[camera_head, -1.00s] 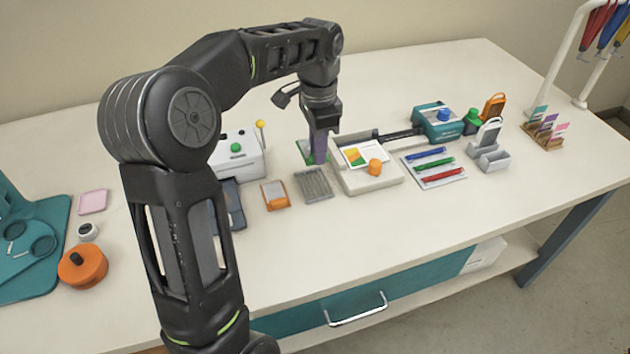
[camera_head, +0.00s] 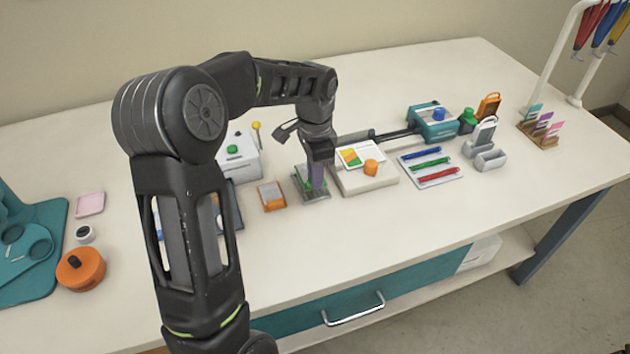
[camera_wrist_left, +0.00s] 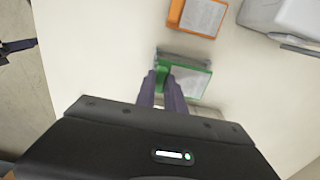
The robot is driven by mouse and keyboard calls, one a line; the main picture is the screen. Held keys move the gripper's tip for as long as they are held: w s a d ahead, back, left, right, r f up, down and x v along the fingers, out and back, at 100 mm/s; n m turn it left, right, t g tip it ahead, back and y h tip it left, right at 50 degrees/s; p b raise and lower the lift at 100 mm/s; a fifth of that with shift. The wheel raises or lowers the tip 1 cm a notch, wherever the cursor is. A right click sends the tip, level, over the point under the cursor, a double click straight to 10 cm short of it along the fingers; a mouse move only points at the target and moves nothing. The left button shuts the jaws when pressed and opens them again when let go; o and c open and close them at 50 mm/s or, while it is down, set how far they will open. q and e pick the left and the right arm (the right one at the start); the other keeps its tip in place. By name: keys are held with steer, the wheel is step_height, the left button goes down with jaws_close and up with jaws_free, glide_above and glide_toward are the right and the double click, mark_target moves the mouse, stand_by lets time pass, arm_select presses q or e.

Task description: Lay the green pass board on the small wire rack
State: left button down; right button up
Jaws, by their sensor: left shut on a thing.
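The green pass board (camera_wrist_left: 193,80) has a pale panel, and in the left wrist view it sits between my purple finger tips. In the head view its green edge (camera_head: 299,183) shows beside my left gripper (camera_head: 317,188), which is shut on the board. The small wire rack (camera_head: 318,199) is grey and is mostly covered by the board and gripper. In the left wrist view a grey strip of the rack (camera_wrist_left: 185,53) shows past the board's edge. The board is over the rack; I cannot tell whether it touches it. My right gripper is not in view.
An orange-framed card holder (camera_head: 271,196) lies just left of the rack. A pale block (camera_head: 365,184) with a card and an orange knob stands close on the right. A white box (camera_head: 240,160) with a green button is behind left. The table front is clear.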

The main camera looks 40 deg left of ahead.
arm_select(q)
steer(key=shift+f, duration=1.15)
steer(key=shift+f, duration=0.1)
steer(key=c, duration=1.4)
jaws_free()
steer(key=shift+c, duration=0.2)
step_height(320, 180, up, 12)
